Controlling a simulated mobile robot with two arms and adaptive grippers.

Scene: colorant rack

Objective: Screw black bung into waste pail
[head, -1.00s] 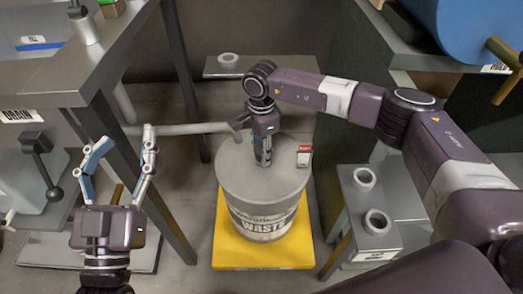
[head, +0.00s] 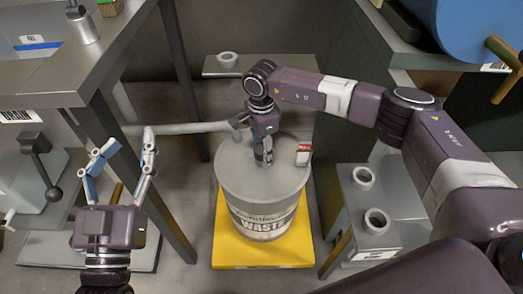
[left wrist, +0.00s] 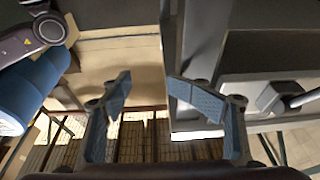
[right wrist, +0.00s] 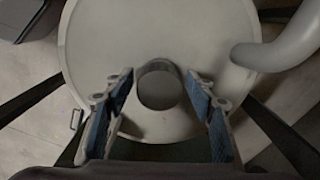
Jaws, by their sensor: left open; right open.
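The waste pail (head: 262,215) is a grey drum with a WASTE label, upright on a yellow base. A dark grey round piece, which looks like the black bung (right wrist: 160,87), stands on the pail's lid (right wrist: 105,45) in the right wrist view. My right gripper (head: 264,158) is above the lid and points down. It is open, with its fingers (right wrist: 160,105) to either side of the bung and gaps showing. In the head view the gripper hides the bung. How deep the bung sits cannot be told. My left gripper (head: 120,150) is open and empty, left of the pail.
A grey pipe (head: 185,129) reaches over the pail's back edge and shows beside the lid. A red and white box (head: 304,155) is at the lid's right edge. A bench (head: 60,75) stands left. Steps with grey rings (head: 377,221) stand right.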

